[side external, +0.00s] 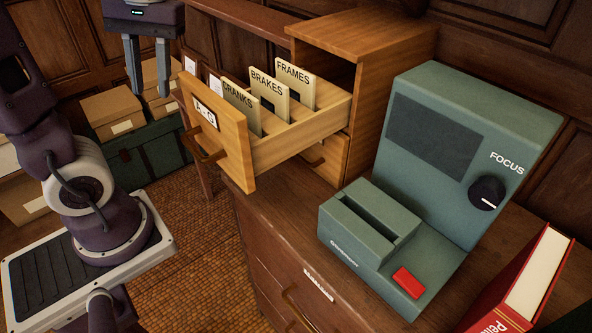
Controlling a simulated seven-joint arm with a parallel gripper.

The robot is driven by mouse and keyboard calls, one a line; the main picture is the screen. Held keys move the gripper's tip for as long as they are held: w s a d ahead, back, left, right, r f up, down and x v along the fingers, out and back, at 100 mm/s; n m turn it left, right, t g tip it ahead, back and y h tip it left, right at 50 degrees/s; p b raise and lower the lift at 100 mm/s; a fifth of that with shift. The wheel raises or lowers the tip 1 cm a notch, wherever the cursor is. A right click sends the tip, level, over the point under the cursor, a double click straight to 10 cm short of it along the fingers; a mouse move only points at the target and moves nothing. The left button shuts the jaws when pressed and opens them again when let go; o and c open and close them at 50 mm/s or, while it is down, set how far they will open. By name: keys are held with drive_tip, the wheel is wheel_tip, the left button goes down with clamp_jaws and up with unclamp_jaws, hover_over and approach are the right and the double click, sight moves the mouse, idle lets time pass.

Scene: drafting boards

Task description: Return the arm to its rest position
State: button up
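My gripper (149,93) is at the top left, pointing down, with its two fingers apart and nothing between them. It appears left of the open wooden drawer (240,155) and apart from it. My arm's lower links stand on a pale-rimmed plate at the left. The links joining them to the gripper are out of the frame.
The pulled-out drawer holds upright cards marked CRANKS (241,107), BRAKES (268,93) and FRAMES (294,83). A green viewer (440,150) with an empty-looking slot and a red book (525,285) stand right. Boxes (113,112) sit behind. Woven floor lies open between.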

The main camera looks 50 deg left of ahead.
drive_tip(key=s+f+m, duration=0.2)
drive_tip(key=s+m, duration=0.1)
drive_tip(key=s, duration=0.1)
drive_tip(key=w+d+r+m+t, duration=0.1)
drive_tip(key=d+m+t, duration=0.5)
drive_tip(key=d, duration=0.9)
drive_tip(key=shift+w+d+r+m+t, duration=0.3)
drive_tip(key=shift+w+r+m+t, duration=0.1)
drive_tip(key=shift+w+t, duration=0.55)
drive_tip(key=shift+s, duration=0.1)
